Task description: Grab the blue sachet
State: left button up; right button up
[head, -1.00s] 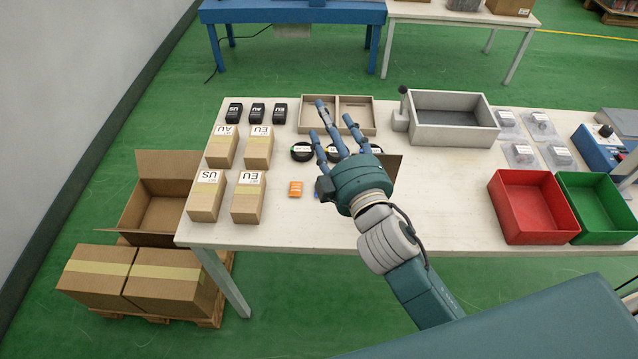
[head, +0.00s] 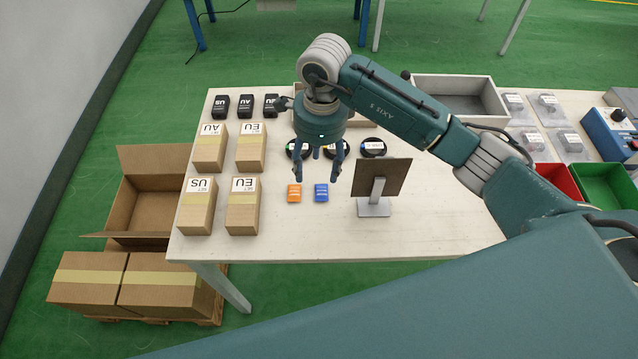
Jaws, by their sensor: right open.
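The blue sachet (head: 321,193) lies flat on the white table (head: 290,228), just right of an orange sachet (head: 294,193). My right gripper (head: 318,176) points down, with its fingers spread open and empty. In the picture its fingertips are just above the two sachets, apart from the blue one; their exact height cannot be told. My left gripper is not in view.
A dark panel on a stand (head: 383,178) is close on the right of the blue sachet. Black round coils (head: 373,147) lie behind. Cartons (head: 243,206) stand at left. The table front is clear.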

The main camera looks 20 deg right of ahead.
aim_at(320, 191)
jog(key=shift+h, duration=0.3)
jog(key=f, duration=0.2)
jog(key=d+f+p, duration=0.1)
jog(key=f, duration=0.1)
jog(key=shift+d, duration=0.2)
jog(key=shift+f, duration=0.35)
jog(key=shift+a+f+p, duration=0.1)
jog(key=shift+f+p, duration=0.45)
jog(key=shift+f, duration=0.05)
jog(key=f, duration=0.2)
jog(key=f+p, duration=0.1)
jog(key=shift+w+a+f, duration=0.15)
jog(key=shift+w+f, duration=0.05)
jog(key=shift+f, duration=0.55)
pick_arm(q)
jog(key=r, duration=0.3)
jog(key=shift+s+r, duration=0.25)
pick_arm(e)
jog(key=shift+c, duration=0.3)
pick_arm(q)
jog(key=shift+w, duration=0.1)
pick_arm(e)
jog(key=c, duration=0.9)
